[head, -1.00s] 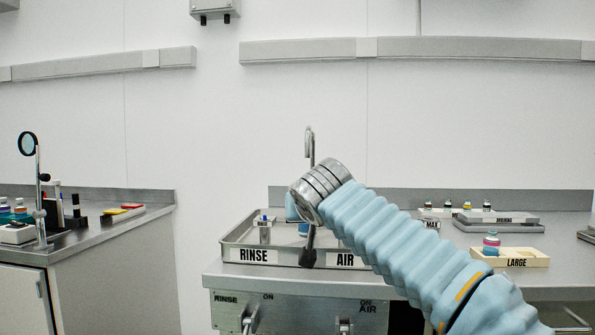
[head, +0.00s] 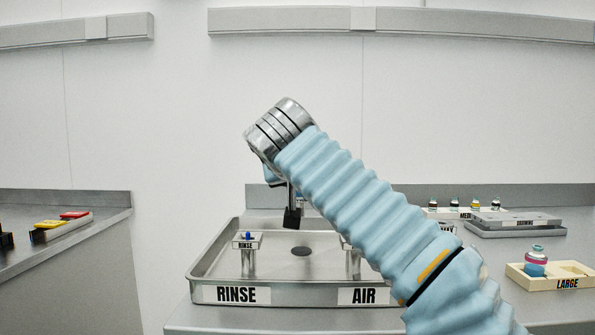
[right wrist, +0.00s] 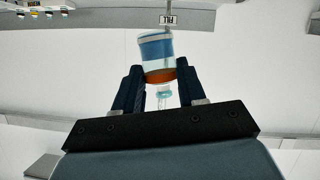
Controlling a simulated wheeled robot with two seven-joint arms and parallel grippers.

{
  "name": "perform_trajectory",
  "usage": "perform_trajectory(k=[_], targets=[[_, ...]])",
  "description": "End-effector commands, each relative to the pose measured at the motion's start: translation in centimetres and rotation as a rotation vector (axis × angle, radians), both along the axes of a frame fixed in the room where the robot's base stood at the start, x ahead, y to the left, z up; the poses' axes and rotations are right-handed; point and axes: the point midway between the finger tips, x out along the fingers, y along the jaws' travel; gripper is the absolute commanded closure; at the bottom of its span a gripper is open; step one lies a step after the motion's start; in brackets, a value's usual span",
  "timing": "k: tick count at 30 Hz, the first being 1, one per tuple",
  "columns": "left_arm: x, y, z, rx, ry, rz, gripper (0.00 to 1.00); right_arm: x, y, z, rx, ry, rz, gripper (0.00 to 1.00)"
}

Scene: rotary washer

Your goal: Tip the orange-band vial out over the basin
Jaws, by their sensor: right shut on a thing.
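My right gripper is shut on the orange-band vial (right wrist: 157,49), seen in the right wrist view between its dark fingers (right wrist: 160,82). The vial has a blue band and an orange band, with a clear neck toward my palm. That view looks upside down, with bench items at its top; I cannot tell the vial's exact tilt. In the head view my right gripper (head: 292,215) is above the basin (head: 300,282), and my wrist hides most of the vial. The basin is a shallow metal tray with a dark drain. My left gripper is not in view.
A RINSE post (head: 247,255) with a blue tip stands in the basin; an AIR post (head: 352,258) is partly behind my arm. Right of it are a LARGE rack (head: 540,283) holding a pink-and-blue vial, a DRAINING tray (head: 515,222) and several small vials. A left bench holds coloured blocks (head: 60,220).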

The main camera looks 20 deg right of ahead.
Motion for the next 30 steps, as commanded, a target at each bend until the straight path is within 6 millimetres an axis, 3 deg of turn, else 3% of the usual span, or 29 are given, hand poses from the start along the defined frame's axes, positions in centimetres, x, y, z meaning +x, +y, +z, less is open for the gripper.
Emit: perform_trajectory(k=[5, 12, 21, 30], targets=[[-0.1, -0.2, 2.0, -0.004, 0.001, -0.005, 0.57, 0.1, 0.8, 0.2, -0.38, 0.111, 0.003, 0.9], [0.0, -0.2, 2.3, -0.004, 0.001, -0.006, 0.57, 0.3, 1.2, -1.2, -1.194, 0.345, 0.004, 0.9], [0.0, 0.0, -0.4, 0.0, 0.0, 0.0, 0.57, 0.2, 0.8, -2.1, -1.691, 0.488, 0.0, 0.9], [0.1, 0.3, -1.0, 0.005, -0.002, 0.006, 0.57, 0.2, 0.8, -2.0, -1.907, 0.55, 0.0, 0.9]])
